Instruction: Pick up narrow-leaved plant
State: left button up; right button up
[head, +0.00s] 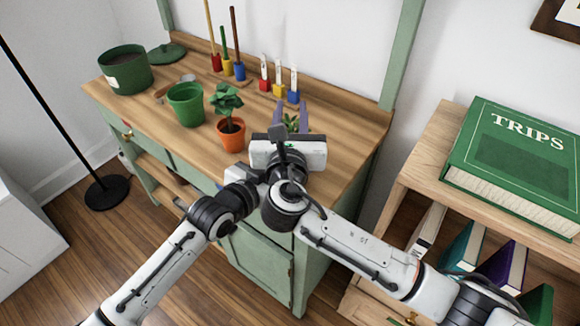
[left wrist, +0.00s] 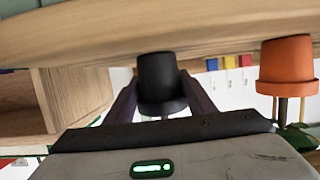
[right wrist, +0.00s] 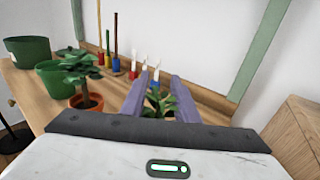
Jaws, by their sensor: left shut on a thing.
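The narrow-leaved plant (head: 291,122) shows only as a few green leaves behind my right gripper (head: 290,112) in the head view. In the right wrist view its pointed leaves (right wrist: 158,103) show between the parted fingers of that gripper (right wrist: 162,82), which looks open. In the left wrist view, which is upside down, my left gripper (left wrist: 155,88) is shut on a black pot (left wrist: 158,82), one finger on each side. The leaves are hidden there. In the head view the left gripper is mostly hidden behind the right one. I cannot tell whether the pot touches the tabletop.
A broad-leaved plant in an orange pot (head: 231,139) stands just left of the grippers. A green pot (head: 186,106) and a larger dark green pot (head: 124,72) stand further left. Several brushes and colored tools stand at the back. A bookshelf (head: 425,140) is at the right.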

jog(key=shift+w, duration=0.15)
jog(key=shift+c, duration=0.3)
grip_shut()
jog(key=shift+r, duration=0.15)
notch_tip(320, 180, up, 10)
dwell(0.3)
pick_arm(q)
jog(key=o, duration=1.1)
